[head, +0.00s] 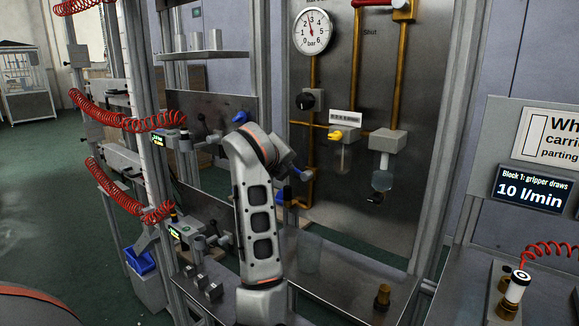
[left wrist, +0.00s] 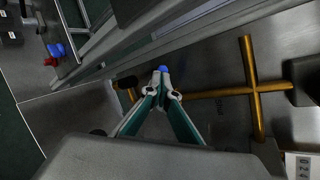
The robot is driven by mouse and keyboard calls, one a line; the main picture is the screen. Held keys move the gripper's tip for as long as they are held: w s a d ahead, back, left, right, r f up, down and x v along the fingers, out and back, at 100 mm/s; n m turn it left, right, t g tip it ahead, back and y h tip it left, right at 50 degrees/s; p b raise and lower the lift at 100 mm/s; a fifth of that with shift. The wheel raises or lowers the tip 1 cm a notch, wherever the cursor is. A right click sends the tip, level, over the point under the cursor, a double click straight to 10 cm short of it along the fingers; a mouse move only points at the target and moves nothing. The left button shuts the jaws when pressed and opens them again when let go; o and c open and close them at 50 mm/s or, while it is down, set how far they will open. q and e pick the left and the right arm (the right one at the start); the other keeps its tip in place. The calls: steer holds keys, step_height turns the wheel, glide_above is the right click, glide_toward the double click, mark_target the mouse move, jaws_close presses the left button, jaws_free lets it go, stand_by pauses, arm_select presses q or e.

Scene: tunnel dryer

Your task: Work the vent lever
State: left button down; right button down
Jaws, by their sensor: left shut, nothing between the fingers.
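A small blue handle (head: 305,175), which looks like the vent lever, shows low on the steel panel beside the brass pipe, just past my left wrist. In the left wrist view the blue tip (left wrist: 162,68) shows right at the ends of my fingers. My left gripper (left wrist: 162,84) is shut with nothing between its fingers. Its tips are at or touching the blue tip; I cannot tell which. In the head view my left arm hides most of the gripper and the lever's base. My right gripper is not in view.
The steel panel (head: 400,210) carries a pressure gauge (head: 312,31), a black knob (head: 306,101), a yellow valve handle (head: 340,135) and brass pipes (head: 355,60). Red coiled hoses (head: 120,120) hang at left.

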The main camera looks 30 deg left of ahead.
arm_select(q)
steer(key=shift+a+f, duration=0.15)
steer(key=shift+d+f, duration=0.35)
steer(key=shift+d, duration=0.4)
steer(key=shift+s, duration=0.1)
steer(key=v, duration=1.2)
stand_by(0.5)
